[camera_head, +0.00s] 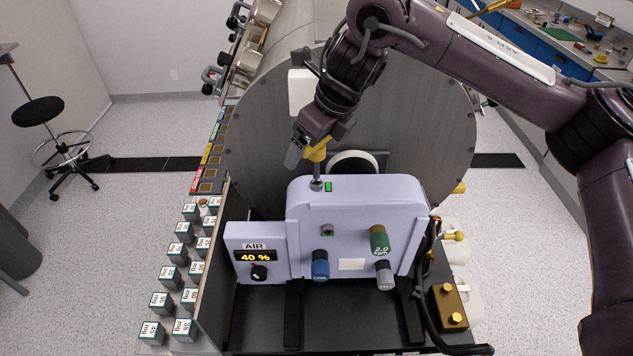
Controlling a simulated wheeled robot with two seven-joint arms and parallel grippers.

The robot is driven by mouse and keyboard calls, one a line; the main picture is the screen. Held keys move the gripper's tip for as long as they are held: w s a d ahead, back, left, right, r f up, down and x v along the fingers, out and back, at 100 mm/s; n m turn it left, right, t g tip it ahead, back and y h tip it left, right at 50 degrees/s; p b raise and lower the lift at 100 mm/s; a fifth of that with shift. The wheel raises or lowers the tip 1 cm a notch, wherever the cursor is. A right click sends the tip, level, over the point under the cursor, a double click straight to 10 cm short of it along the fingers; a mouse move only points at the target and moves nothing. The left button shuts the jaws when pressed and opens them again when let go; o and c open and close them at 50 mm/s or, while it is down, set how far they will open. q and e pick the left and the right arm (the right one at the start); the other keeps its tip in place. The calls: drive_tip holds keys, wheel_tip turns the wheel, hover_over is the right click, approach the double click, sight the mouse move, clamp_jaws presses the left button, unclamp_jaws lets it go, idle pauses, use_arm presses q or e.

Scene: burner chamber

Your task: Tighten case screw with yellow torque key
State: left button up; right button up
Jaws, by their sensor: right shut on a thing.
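My right gripper (307,150) is shut on the yellow torque key (316,152) above the case. The key points down, and its grey shaft ends at the case screw (317,184) on the top left of the pale lavender case (350,205). The tip seems to touch the screw, but I cannot tell whether it is seated. A small green light (328,187) shows beside the screw. My left gripper is not in view.
A large grey cylinder chamber (430,130) stands behind the case. The case front has a display reading AIR 40 % (256,256), a blue knob (320,265) and a green knob (379,240). Several labelled weight cubes (162,302) stand at left. A brass block (448,306) is at right.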

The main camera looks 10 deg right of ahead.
drive_tip(key=shift+r+p, duration=0.3)
drive_tip(key=shift+r, duration=0.2)
wheel_tip(320, 180, up, 2)
drive_tip(key=shift+r+p, duration=0.1)
drive_tip(key=shift+p, duration=0.75)
drive_tip(key=shift+r, duration=0.8)
drive_tip(key=shift+a+n+g+y, duration=0.1)
drive_tip(key=shift+n+g+y, duration=0.4)
drive_tip(key=shift+n, duration=1.2)
drive_tip(key=shift+s, duration=0.1)
